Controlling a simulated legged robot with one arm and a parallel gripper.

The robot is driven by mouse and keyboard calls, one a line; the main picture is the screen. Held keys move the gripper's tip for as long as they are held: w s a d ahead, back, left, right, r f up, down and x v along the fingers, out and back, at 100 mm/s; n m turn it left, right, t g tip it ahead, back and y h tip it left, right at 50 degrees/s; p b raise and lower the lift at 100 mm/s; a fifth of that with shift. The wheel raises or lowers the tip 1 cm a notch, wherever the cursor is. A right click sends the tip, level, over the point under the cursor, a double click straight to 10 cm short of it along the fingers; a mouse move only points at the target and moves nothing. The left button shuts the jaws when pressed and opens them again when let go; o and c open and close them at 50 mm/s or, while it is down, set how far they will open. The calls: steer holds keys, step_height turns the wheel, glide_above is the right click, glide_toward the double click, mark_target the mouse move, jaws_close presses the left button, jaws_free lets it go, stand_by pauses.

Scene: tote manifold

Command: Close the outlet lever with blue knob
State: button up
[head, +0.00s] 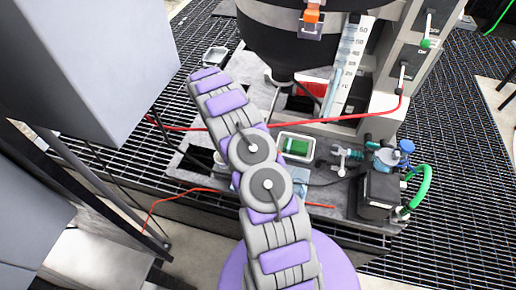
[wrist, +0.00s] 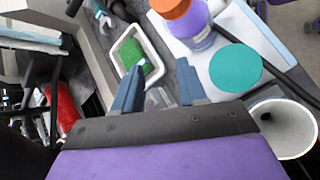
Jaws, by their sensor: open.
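The blue knob (head: 406,146) is at the right of the bench in the head view. It sits at the top of a small blue valve assembly (head: 388,157), beside a black box and a green hose. The exact angle of its lever is too small to tell. My gripper (wrist: 160,88) shows in the wrist view with its two blue-grey fingers apart and nothing between them. It is over the bench near a white tray. In the head view my arm hides the gripper. I cannot make out the blue knob in the wrist view.
A white tray (wrist: 112,58) holds a green block (wrist: 150,66). An orange-capped bottle (wrist: 188,22), a teal disc (wrist: 235,68) and a white cup (wrist: 287,128) are close by. A black box (head: 378,192) and green hose (head: 424,185) flank the valve. A red cable (head: 340,118) crosses the bench.

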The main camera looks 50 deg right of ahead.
steer(key=s+a+p, duration=0.1)
steer(key=s+a, duration=0.4)
steer(key=s, duration=0.1)
steer(key=shift+r, duration=0.35)
